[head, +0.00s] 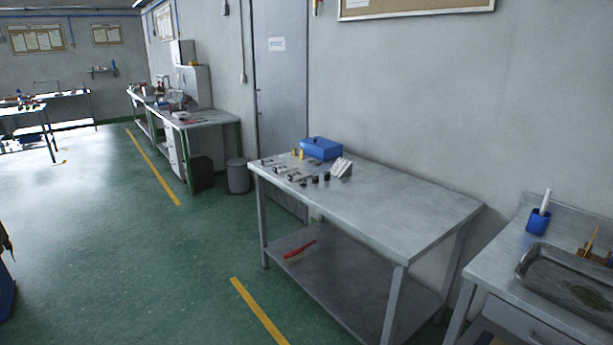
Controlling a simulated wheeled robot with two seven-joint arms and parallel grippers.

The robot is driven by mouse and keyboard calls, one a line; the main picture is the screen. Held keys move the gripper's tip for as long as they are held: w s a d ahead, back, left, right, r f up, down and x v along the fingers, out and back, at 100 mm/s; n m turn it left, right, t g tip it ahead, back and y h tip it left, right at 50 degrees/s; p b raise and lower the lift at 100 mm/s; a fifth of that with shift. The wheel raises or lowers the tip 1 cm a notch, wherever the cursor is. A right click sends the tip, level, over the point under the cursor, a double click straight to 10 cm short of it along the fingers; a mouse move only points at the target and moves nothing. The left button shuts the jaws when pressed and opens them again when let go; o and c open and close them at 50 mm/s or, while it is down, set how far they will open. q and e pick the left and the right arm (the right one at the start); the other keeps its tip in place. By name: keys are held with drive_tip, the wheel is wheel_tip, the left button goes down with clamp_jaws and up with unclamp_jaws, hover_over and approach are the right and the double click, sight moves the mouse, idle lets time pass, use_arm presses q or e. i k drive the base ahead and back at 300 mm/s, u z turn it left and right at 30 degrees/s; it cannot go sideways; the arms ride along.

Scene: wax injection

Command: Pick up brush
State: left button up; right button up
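A brush (299,250) with a red handle and pale bristles lies on the lower shelf (345,290) of the metal table, near the shelf's left front edge. The table top overhangs it, but the brush shows clearly from the front. Neither of my grippers is in the head view, and nothing is seen touching the brush.
The table top (400,207) carries a blue box (321,148) and several small metal parts. A grey bin (238,176) stands behind. Green floor (175,265) in front of the table is clear.

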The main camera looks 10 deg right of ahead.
sight(549, 193)
drive_tip(key=z, duration=0.6)
drive_tip(key=i, duration=1.65)
drive_tip(key=z, duration=1.3)
